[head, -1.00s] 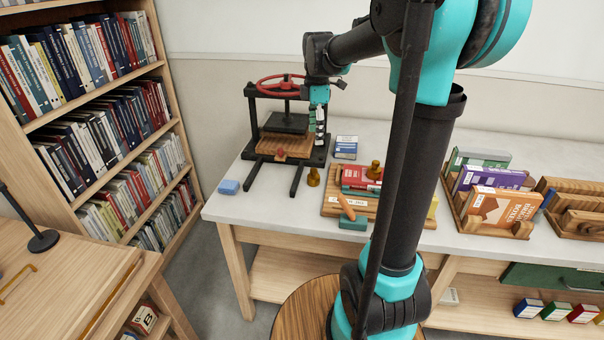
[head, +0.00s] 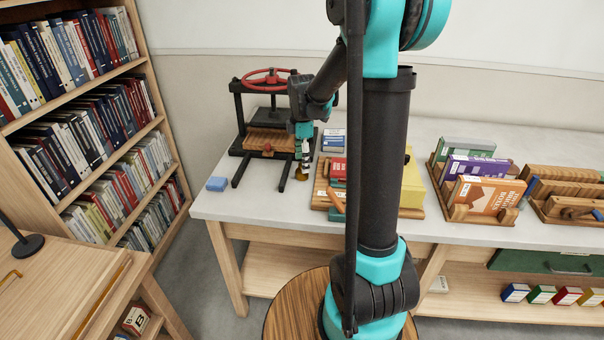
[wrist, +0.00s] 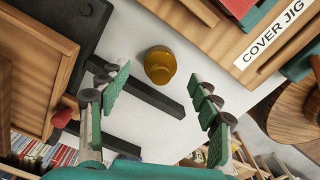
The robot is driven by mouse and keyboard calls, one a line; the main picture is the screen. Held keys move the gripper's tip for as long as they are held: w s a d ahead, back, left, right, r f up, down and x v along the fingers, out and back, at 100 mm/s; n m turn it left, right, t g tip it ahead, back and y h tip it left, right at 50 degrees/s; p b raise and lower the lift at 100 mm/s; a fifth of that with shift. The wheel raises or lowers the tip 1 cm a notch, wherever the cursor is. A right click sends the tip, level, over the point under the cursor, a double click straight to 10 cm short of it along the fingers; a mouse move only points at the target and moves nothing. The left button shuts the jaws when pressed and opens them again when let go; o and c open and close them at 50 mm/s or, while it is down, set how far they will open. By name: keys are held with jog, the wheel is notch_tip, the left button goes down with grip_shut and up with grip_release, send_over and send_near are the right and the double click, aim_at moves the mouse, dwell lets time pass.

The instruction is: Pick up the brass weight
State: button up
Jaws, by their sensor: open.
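The brass weight (head: 301,174) is a small, golden, rounded piece standing on the grey tabletop beside the press's front leg. In the wrist view the brass weight (wrist: 160,62) appears between and just past the fingertips, with clear space on both sides. My gripper (head: 303,160) points down just above the weight and hides part of it in the head view. In the wrist view my gripper (wrist: 162,78) is open, its green-padded fingers apart and nothing held. I cannot tell the exact height left between the fingertips and the weight.
The book press (head: 262,115) with a red wheel stands close on the left. A wooden board marked COVER JIG (wrist: 271,38), bearing books, lies close on the right. Book racks (head: 480,190) stand farther right.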

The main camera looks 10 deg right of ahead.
notch_tip(320, 180, down, 4)
jog(key=shift+f, duration=0.15)
grip_shut()
dwell(0.5)
